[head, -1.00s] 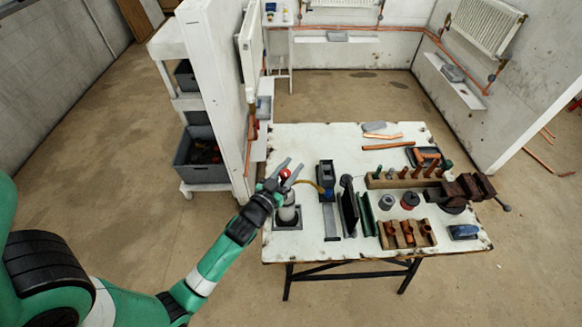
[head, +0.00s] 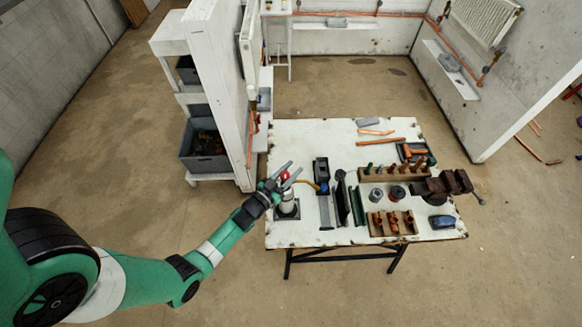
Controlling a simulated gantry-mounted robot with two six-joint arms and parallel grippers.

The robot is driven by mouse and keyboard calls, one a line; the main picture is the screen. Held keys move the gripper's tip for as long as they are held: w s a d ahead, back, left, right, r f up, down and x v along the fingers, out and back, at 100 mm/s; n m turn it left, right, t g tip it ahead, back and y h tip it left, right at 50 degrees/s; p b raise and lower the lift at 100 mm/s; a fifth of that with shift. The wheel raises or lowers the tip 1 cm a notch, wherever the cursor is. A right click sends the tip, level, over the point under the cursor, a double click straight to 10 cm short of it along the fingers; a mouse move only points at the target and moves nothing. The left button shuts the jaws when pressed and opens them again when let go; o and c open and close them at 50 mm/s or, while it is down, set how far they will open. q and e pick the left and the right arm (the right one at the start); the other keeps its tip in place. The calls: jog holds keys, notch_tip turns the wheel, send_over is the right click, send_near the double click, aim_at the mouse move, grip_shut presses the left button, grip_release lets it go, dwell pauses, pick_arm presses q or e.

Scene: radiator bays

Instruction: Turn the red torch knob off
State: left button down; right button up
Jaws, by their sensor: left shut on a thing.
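The torch (head: 288,203) stands upright near the left edge of the white worktable, on a dark square base. Its red knob (head: 285,176) is at the top. My left gripper (head: 293,168) reaches in from the left, with one finger on each side of the red knob, and it is shut on the knob. The knob is small here, and I cannot tell how far it is turned. My right gripper is not in view.
The worktable (head: 330,136) also carries a dark box-like tool (head: 321,170) just right of the torch, a wooden block of fittings (head: 389,223) and a vise (head: 452,184). A white partition (head: 222,100) rises behind the table's left side. The floor at left is clear.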

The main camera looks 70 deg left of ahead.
pick_arm(q)
jog(key=shift+c, duration=2.4)
grip_release()
jog(key=p+v, duration=0.2)
jog(key=v, duration=0.9)
jog(key=shift+s+d, duration=0.15)
jog(key=shift+s, duration=0.1)
